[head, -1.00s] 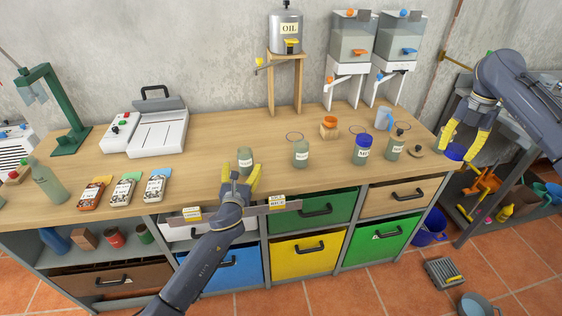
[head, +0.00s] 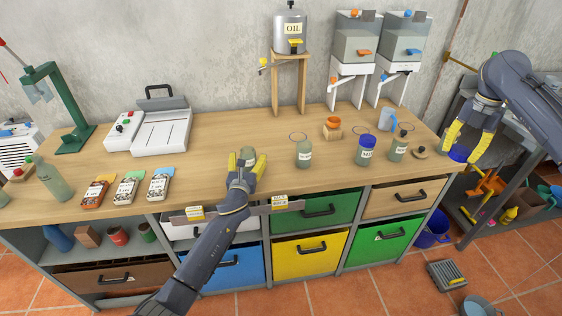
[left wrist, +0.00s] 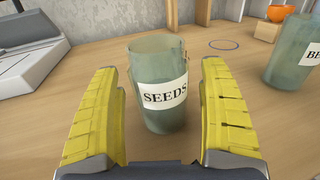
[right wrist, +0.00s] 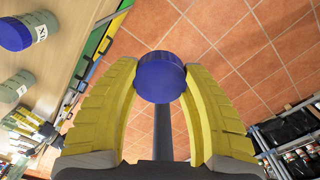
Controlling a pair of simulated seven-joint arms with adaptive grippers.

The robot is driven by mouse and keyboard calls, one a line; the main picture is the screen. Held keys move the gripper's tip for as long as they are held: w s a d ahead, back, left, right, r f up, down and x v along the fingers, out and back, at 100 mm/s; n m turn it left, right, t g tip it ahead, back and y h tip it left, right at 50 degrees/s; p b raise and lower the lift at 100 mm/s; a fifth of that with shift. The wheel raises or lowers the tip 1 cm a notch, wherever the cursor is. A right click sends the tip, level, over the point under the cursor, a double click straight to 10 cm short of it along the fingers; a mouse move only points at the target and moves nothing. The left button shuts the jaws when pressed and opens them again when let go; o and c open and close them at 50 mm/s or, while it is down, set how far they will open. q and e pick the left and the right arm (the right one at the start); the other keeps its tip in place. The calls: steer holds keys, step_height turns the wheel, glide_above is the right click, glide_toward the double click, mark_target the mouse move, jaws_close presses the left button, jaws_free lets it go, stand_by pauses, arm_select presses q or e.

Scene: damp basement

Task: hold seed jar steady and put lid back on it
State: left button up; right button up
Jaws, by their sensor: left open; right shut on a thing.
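The seed jar (left wrist: 159,92) is greenish glass with a white SEEDS label and stands upright and open on the bench. In the head view the seed jar (head: 248,155) is partly hidden by my left gripper (head: 246,163). My left gripper (left wrist: 160,105) is open, with its yellow fingers on either side of the jar and gaps still showing. My right gripper (right wrist: 160,100) is shut on a blue lid (right wrist: 160,77). In the head view the lid (head: 459,154) is held in the air off the bench's right end.
Another labelled open jar (head: 304,152) stands right of the seed jar. A jar with a blue lid (head: 366,150) and a further jar (head: 398,147) stand beyond it. Seed packets (head: 129,188) lie left. A wooden stand with an orange top (head: 333,128) is behind.

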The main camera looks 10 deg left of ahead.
arm_select(q)
steer(key=c, duration=1.6)
step_height(320, 180, up, 20)
steer(key=shift+r, duration=0.1)
steer(key=shift+c, duration=0.2)
